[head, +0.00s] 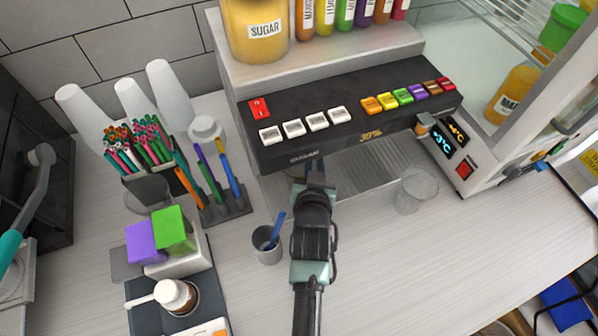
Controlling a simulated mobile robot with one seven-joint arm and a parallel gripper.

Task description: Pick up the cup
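A clear, see-through cup (414,190) stands upright on the white counter, at the front right of the black dispenser. My gripper (315,178) reaches up from the bottom of the picture to the dispenser's front edge, left of this cup and apart from it. The gripper's body and wrist hide most of its fingers, so its opening and anything between them cannot be made out. Stacks of white cups (172,92) lean against the wall at the left. A small grey cup (267,245) with a blue stick stands just left of my arm.
The dispenser (350,115) with its button panel overhangs a metal drip tray (372,165). Straws (140,145), upright coloured tools (212,178) and purple and green boxes (160,235) crowd the left. A display case (500,110) stands at right. The counter at front right (420,265) is clear.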

